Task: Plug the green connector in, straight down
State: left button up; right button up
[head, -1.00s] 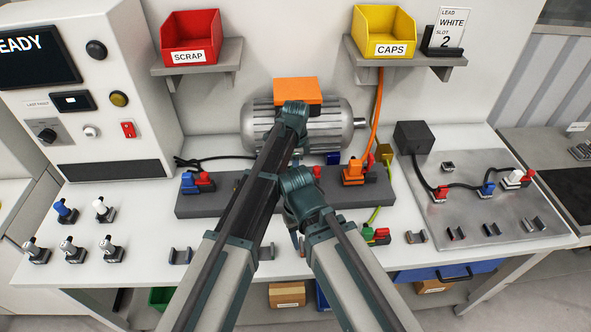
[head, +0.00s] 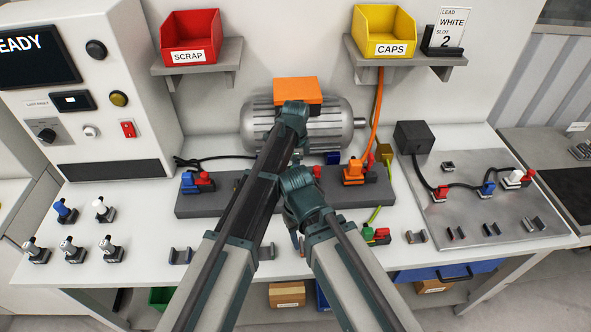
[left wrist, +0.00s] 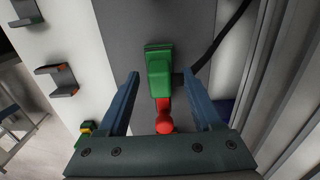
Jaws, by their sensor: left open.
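In the left wrist view a green connector (left wrist: 158,68) with a red knob-like part (left wrist: 165,118) is on the dark grey block (left wrist: 120,35). My left gripper (left wrist: 162,74) is open, with one blue finger on each side of the connector and its red part; neither finger visibly touches them. I cannot tell how deep the connector sits. The grey block also shows in the head view (head: 213,207), where my arms hide its middle and my left gripper. My right gripper is hidden in the head view.
A green and red piece (head: 376,236) with a yellow-green lead is on the table at the right front. Blue and red connectors (head: 196,182) and an orange connector (head: 353,172) stand on the block. A motor (head: 345,125) is behind. A dark cable (left wrist: 222,38) runs beside the green connector.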

notch_tip(320, 180, up, 14)
jog(key=p, duration=1.3)
jog(key=shift+p, duration=0.4)
jog(key=shift+f, duration=0.1)
notch_tip(320, 180, up, 5)
jog(key=p, duration=0.5)
